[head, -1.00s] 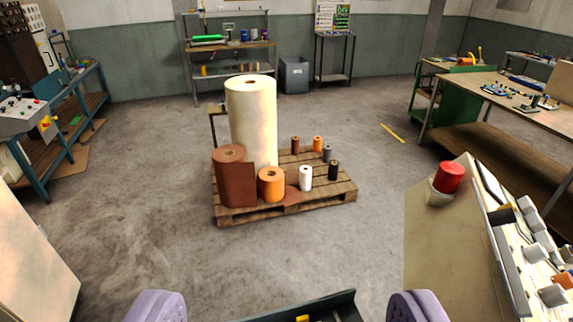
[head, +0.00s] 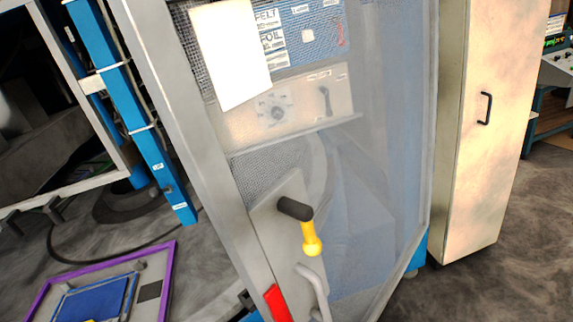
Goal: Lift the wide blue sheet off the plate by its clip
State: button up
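A blue sheet (head: 92,300) lies on a grey plate with a purple rim (head: 163,262) at the lower left. Its lower part is cut off by the picture's edge. Small grey pieces sit at the sheet's upper corners; I cannot tell whether one is its clip. A small dark square (head: 149,291) lies to the right of the sheet on the same plate. My gripper is not in view.
A tilted see-through mesh door (head: 375,150) in a grey frame fills the middle, with a yellow-and-black handle (head: 309,235) and a red part (head: 277,303). A blue post (head: 135,120) stands left of it.

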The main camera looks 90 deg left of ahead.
aim_at(104, 303)
jog(key=l+u, duration=0.15)
jog(key=u, duration=2.8)
jog(key=i+u, duration=0.15)
jog(key=u, duration=0.85)
jog(key=j, duration=0.15)
jog(key=i+z, duration=0.05)
